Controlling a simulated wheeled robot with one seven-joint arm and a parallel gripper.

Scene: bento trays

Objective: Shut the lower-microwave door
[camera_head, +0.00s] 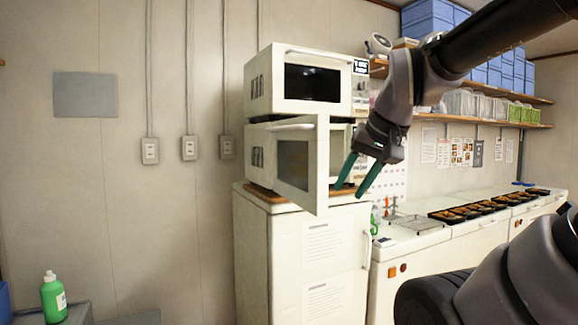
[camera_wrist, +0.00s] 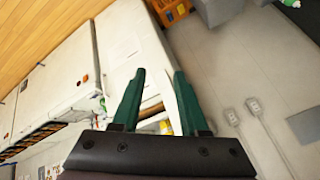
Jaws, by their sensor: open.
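The lower microwave (camera_head: 257,155) is white and stands on a wooden board on a white cabinet, under a second microwave. Its door (camera_head: 293,164), white with a dark window, is swung open toward the camera. Part of the interior shows to the right of the door's free edge. My gripper (camera_head: 349,193) has green fingers, spread apart and empty, pointing down just right of the door's free edge. Whether they touch the door I cannot tell. In the wrist view the gripper (camera_wrist: 160,74) is also open; white surfaces show between and behind the fingers.
The upper microwave (camera_head: 312,82) is closed. The white cabinet (camera_head: 318,260) below has a handle on its right. A counter at right holds several dark food trays (camera_head: 470,211). A green bottle (camera_head: 53,298) stands at lower left.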

